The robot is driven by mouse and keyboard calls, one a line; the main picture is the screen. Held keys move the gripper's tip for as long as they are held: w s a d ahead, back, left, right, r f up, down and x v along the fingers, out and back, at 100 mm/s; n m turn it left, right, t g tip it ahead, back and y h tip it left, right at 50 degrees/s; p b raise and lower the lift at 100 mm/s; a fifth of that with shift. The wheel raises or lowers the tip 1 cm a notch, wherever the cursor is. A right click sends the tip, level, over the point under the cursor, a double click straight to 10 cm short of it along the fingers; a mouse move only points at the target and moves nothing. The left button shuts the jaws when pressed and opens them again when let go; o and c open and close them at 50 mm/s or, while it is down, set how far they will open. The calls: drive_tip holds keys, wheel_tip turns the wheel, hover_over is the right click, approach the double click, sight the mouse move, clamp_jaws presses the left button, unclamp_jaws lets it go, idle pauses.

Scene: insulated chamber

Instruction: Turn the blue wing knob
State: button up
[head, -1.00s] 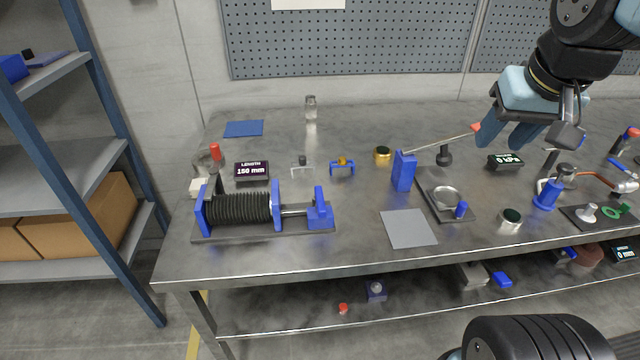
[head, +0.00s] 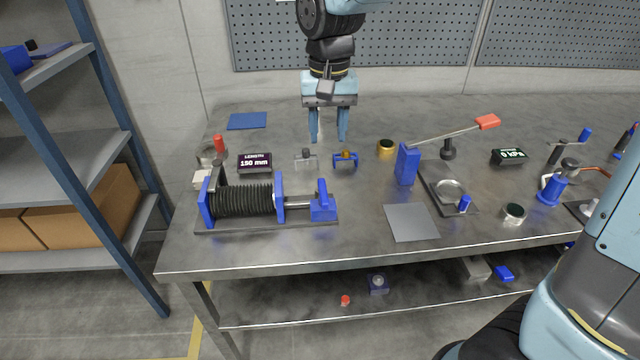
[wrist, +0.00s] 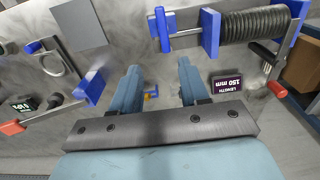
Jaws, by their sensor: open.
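A small blue part with two upright wings and a yellow-gold middle, which looks like the blue wing knob (head: 345,160), stands on the workbench (head: 285,260) behind the bellows device. My gripper (head: 328,138) is open and empty, pointing down with its two light-blue fingers just above and slightly left of the knob in the head view. In the wrist view the knob (wrist: 151,94) shows small between the fingers, nearer the left one, partly hidden by the gripper's bar. No contact shows, and the exact height gap cannot be told.
A similar grey part with a dark knob (head: 306,158) stands left of the blue one. The bellows device (head: 240,200) is in front, the length display (head: 254,162) left, a brass cup (head: 386,147) and a red-handled lever (head: 450,131) right.

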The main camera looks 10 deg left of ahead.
sight(322, 189)
drive_tip(key=f, duration=1.4)
drive_tip(key=shift+a+f, duration=0.1)
drive_tip(key=shift+a, duration=0.3)
drive_tip(key=shift+c, duration=0.4)
clamp_jaws()
drive_tip(key=shift+s+a, duration=0.15)
drive_tip(key=shift+a, duration=0.15)
drive_tip(key=shift+d, duration=0.25)
